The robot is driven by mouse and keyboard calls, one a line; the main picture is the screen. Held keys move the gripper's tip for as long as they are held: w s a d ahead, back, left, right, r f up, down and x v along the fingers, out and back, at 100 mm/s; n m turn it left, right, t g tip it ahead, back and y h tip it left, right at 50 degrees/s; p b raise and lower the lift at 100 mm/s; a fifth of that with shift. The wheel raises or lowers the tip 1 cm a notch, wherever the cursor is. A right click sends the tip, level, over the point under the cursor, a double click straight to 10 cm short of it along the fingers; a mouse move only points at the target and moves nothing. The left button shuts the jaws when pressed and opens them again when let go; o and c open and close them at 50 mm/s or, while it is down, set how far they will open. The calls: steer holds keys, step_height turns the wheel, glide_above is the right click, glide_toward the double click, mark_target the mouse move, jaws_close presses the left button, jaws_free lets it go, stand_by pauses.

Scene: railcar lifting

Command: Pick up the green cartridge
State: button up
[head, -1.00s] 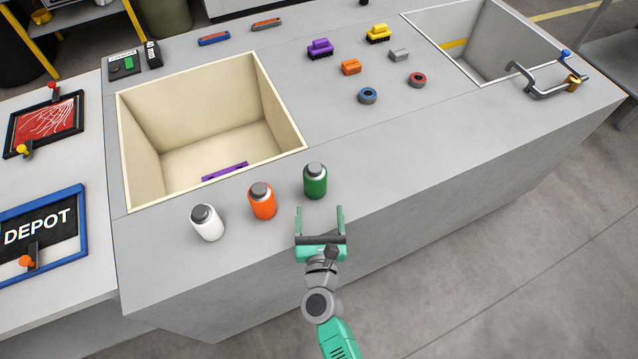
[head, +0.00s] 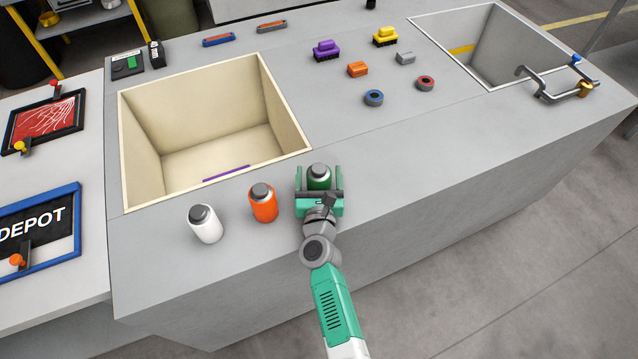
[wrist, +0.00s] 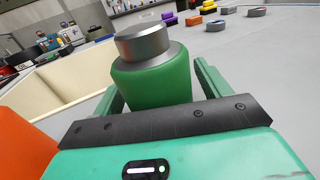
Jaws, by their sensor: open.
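The green cartridge (head: 319,177) has a grey cap and stands upright on the grey counter, right of the cream-lined bin. My gripper (head: 319,175) is open, with one finger on each side of the cartridge. In the wrist view the green cartridge (wrist: 152,78) stands between the fingers of my gripper (wrist: 160,88). A gap shows on its right side; on the left I cannot tell whether the finger touches. Its lower part is hidden by the gripper's dark front edge.
An orange cartridge (head: 263,205) stands close to my gripper's left, and a white cartridge (head: 206,226) further left. The cream bin (head: 306,150) opens behind them. Brushes, blocks and rings lie further back.

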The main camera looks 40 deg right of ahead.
mark_target(319, 168)
steer(key=c, duration=1.2)
steer(key=shift+r, duration=0.15)
steer(key=shift+r+p, duration=0.4)
steer(key=r+p, duration=0.1)
steer(key=r, duration=0.1)
steer(key=r+p, duration=0.1)
steer(key=shift+s+a+p, duration=0.2)
steer(key=shift+s+p, duration=0.05)
steer(key=shift+p, duration=0.1)
steer(key=s+d+r+p+v, duration=0.1)
steer(key=p+v, duration=0.3)
steer(key=v, duration=1.1)
steer(key=shift+s+d, duration=0.55)
steer(key=shift+s, duration=0.05)
